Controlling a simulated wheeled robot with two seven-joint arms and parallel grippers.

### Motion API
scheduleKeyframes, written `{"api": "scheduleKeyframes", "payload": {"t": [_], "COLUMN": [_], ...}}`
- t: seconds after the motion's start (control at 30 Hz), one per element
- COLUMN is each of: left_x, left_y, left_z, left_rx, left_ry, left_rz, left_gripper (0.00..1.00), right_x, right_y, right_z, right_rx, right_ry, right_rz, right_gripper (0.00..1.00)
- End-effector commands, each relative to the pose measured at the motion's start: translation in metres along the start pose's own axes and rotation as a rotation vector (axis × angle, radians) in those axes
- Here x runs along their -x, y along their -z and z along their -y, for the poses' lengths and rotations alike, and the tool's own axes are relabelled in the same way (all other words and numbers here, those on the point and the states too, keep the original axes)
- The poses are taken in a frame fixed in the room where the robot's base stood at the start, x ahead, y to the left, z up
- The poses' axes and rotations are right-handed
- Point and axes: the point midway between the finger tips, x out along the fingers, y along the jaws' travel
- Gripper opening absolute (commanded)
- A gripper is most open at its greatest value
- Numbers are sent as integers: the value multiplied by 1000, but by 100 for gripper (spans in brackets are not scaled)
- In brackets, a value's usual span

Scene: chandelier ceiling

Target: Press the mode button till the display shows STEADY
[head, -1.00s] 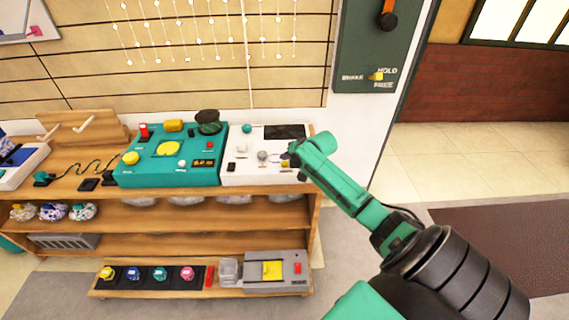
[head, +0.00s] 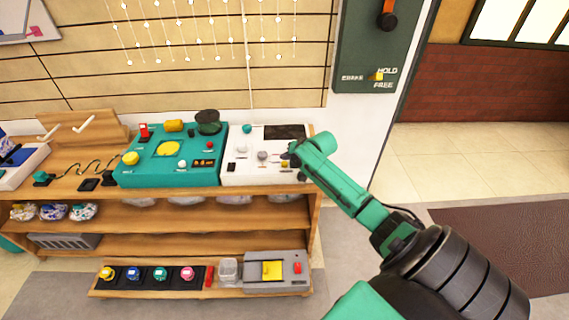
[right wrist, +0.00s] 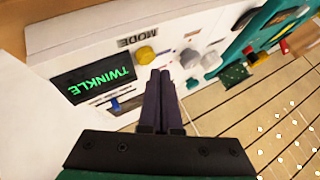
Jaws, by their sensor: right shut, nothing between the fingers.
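The white console (head: 232,172) stands on the top shelf, with a dark display (head: 285,132) at its back right. In the right wrist view the display (right wrist: 93,84) reads TWINKLE in green, upside down. My right gripper (head: 290,152) is over the right part of the console. My left gripper is not in view.
A blue slider (right wrist: 115,104) sits near the display, and a white knob (right wrist: 190,58) is beyond the fingertips. A teal console (head: 130,178) stands to the left. A green wall panel (head: 355,50) with a yellow switch is behind. Open floor lies at the right.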

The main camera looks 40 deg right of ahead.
Motion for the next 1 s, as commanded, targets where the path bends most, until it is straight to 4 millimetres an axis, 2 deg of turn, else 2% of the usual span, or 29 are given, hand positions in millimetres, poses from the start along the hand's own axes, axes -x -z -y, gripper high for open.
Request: {"api": "scheduleKeyframes", "payload": {"t": [1.0], "left_x": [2], "left_y": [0], "left_z": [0], "left_rx": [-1], "left_ry": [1], "left_rz": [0], "left_gripper": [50], "right_x": [-6], "right_y": [-4], "right_z": [-4], "right_rx": [0], "right_ry": [0], "right_rz": [0], "right_gripper": [0]}}
